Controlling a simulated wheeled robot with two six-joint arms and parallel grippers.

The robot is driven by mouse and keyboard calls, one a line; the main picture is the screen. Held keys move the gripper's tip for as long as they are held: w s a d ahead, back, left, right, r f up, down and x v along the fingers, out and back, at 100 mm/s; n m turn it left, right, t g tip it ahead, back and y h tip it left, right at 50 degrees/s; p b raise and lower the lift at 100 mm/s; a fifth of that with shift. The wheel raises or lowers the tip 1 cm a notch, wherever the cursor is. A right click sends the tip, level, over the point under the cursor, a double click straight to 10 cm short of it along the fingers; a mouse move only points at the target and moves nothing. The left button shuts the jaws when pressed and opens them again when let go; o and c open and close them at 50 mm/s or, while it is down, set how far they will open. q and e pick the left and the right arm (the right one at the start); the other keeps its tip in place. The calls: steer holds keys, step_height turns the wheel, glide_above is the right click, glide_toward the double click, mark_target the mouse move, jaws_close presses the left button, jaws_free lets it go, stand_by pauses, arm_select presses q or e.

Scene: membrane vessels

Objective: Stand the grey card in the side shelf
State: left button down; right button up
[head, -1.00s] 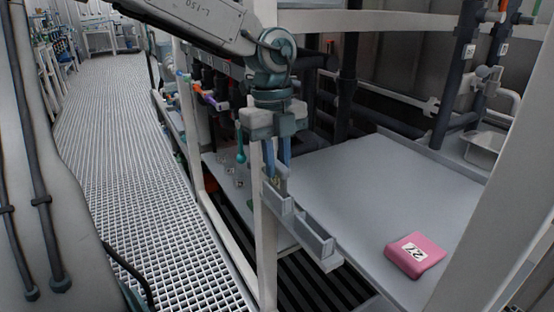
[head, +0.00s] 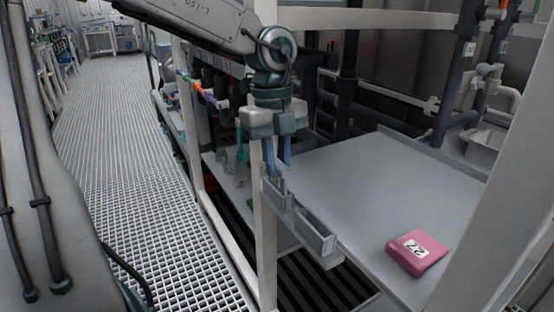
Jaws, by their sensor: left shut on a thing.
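My left gripper (head: 278,160) points straight down at the front edge of the grey worktop, its two blue fingers close together. It is shut on a small grey piece (head: 281,184), which looks like the grey card; fingers and shelf wall hide most of it. The side shelf (head: 314,238) is a narrow grey open-topped holder with compartments, fixed along the worktop's front edge. The fingertips and the piece are at its far left compartment; I cannot tell how deep the piece sits. The near right compartment looks empty. My right gripper is not in view.
A pink block (head: 417,252) labelled 27 lies on the grey worktop (head: 375,190), which is otherwise largely clear. A pale upright post (head: 265,250) stands close beside the gripper. Dark pipes and a white basin (head: 485,147) are behind. A grated walkway (head: 120,150) runs left.

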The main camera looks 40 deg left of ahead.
arm_select(q)
steer(key=c, duration=1.3)
jaws_free()
steer(key=shift+f, duration=0.1)
steer(key=shift+o, duration=0.2)
